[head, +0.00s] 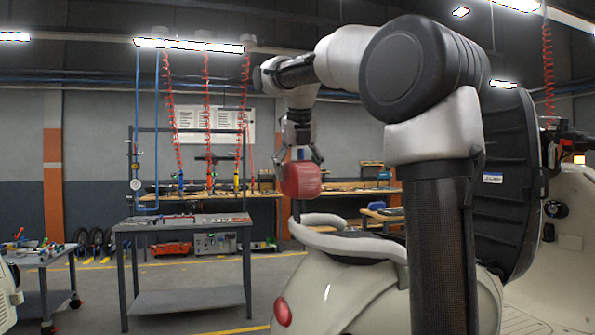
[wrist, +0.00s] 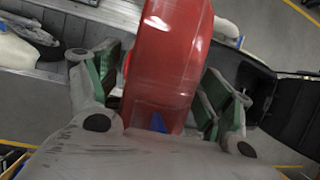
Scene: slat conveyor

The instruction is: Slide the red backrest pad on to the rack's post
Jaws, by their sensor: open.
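The red backrest pad (head: 301,181) is directly below my gripper (head: 301,158) in the head view. In the wrist view the pad (wrist: 168,60) stands between my two green-lined fingers. The fingers are open, with a gap showing on each side of the pad. A thin dark post (head: 296,208) shows just under the pad, above the pale rack (head: 352,243) at the scooter's tail. The pad appears to be at the top of this post; how far down it sits on it is hidden.
The cream scooter body (head: 345,300) is below the rack. A grey metal table (head: 185,226) stands to the left, and a cluttered cart (head: 40,258) at the far left. Workbenches line the back wall. Floor between the table and scooter is clear.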

